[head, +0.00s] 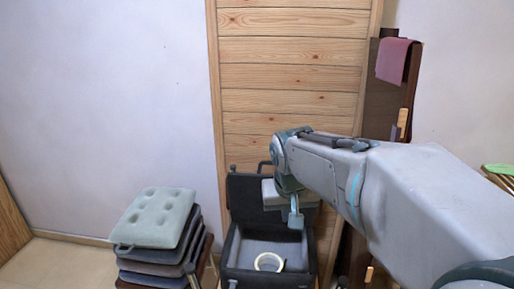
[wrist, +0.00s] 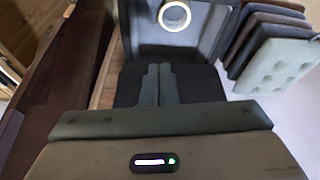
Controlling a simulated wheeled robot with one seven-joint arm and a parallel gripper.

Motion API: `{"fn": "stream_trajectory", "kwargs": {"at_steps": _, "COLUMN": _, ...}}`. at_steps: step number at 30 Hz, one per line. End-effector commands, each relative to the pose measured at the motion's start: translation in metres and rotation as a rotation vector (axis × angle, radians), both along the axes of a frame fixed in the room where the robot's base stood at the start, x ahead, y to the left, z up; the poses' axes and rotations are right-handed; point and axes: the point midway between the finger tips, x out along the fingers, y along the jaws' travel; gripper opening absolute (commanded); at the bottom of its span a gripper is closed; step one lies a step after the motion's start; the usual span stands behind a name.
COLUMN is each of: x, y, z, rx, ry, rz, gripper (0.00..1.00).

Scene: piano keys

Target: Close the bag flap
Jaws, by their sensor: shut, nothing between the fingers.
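The bag (head: 232,252) is a dark box-like case with a grey lining, standing open in the lower middle of the head view. Its black flap (head: 243,197) stands raised at the back. A pale tape roll (head: 269,262) lies inside. The wrist view shows the tape roll (wrist: 174,15) in the grey bag interior (wrist: 150,32) at the top, with the black flap (wrist: 203,84) below. My gripper (head: 296,222) is shut and empty, pointing down over the bag; its fingers (wrist: 158,70) overlap the flap in the wrist view. I cannot tell whether they touch it. My arm hides the flap's right part.
A stack of seat cushions (head: 155,225), pale green on top, stands close left of the bag. A wooden slatted panel (head: 290,80) rises behind it. A dark brown piece with a pink cloth (head: 393,60) stands at the right. Floor at far left is clear.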

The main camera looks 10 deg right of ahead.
Motion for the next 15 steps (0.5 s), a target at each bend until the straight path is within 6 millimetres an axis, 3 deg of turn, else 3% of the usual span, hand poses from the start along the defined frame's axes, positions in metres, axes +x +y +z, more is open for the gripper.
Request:
{"fn": "stream_trajectory", "kwargs": {"at_steps": 1, "x": 0.028, "y": -0.001, "z": 0.027, "rx": -0.007, "ry": -0.031, "rz": -0.019, "gripper": 0.0}}
{"fn": "stream_trajectory", "kwargs": {"at_steps": 6, "x": 0.106, "y": 0.0, "z": 0.084, "rx": -0.012, "ry": -0.137, "rz": -0.082, "gripper": 0.0}}
{"fn": "stream_trajectory", "kwargs": {"at_steps": 10, "x": 0.149, "y": -0.001, "z": 0.115, "rx": -0.003, "ry": -0.203, "rz": -0.122, "gripper": 0.0}}
{"fn": "stream_trajectory", "kwargs": {"at_steps": 15, "x": 0.177, "y": -0.002, "z": 0.133, "rx": 0.006, "ry": -0.248, "rz": -0.153, "gripper": 0.0}}
